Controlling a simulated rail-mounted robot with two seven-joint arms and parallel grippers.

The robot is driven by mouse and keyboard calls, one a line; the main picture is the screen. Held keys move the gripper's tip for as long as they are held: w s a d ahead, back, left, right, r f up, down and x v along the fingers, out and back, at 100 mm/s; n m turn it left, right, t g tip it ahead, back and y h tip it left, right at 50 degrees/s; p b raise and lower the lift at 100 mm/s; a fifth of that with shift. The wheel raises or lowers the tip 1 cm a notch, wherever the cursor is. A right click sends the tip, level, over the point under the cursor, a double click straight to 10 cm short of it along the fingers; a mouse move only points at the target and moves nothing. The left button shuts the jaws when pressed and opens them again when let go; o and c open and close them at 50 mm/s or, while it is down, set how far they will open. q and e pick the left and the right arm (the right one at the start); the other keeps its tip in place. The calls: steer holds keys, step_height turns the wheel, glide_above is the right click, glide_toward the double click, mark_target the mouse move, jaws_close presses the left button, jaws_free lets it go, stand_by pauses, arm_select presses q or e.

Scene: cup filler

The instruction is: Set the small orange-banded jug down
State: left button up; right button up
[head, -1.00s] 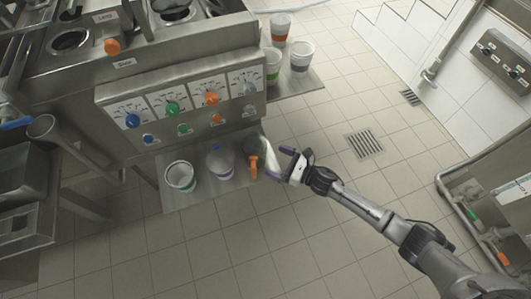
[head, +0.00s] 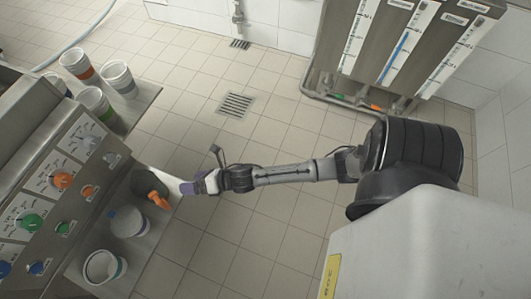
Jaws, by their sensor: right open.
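My left gripper is not in view.
A white cup with a blue part (head: 127,222) and another white cup (head: 104,266) stand beside the jug. Banded cups, one orange (head: 77,67), stand on the upper shelf. The control panel (head: 62,190) is at left. Tiled floor around a drain (head: 235,104) is clear.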

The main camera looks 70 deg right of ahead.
steer(key=s+r+m+g+h, duration=0.1)
steer(key=s+m+g, duration=0.4)
steer(key=s+m, duration=0.7)
steer(key=s+r+m+g+h, duration=0.1)
steer(key=s+m+g+h, duration=0.2)
steer(key=s+m, duration=0.9)
steer(key=m+g, duration=0.3)
steer(key=shift+s+a+r+h, duration=0.3)
steer(key=shift+s+r, duration=0.05)
step_height(320, 180, up, 43)
steer(key=p, duration=4.3)
